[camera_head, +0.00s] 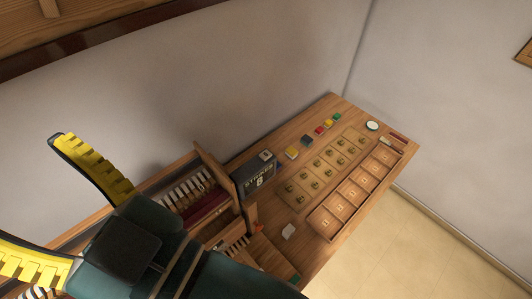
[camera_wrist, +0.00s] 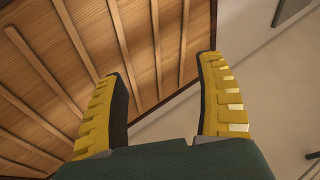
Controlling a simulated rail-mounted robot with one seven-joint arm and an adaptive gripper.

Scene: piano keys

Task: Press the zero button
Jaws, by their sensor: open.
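My gripper (camera_head: 35,190) is at the lower left in the head view, with two yellow ribbed fingers spread wide and nothing between them. It also shows open in the wrist view (camera_wrist: 162,68), against slatted wood and a pale wall. No button marked zero can be made out. A row of small coloured blocks or buttons (camera_head: 319,130) lies along the table's back edge, their markings too small to read. A dark box (camera_head: 256,177) with white lettering and an "8" stands left of them. My gripper is well to the left of these and touches none.
The wooden table (camera_head: 318,101) bears two panels of marked squares, an egg-coloured tile panel (camera_head: 297,190) and a framed tray (camera_head: 322,222). A wooden rack (camera_head: 211,163) stands between my gripper and the dark box. A round white disc (camera_head: 372,126) lies at the far end.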

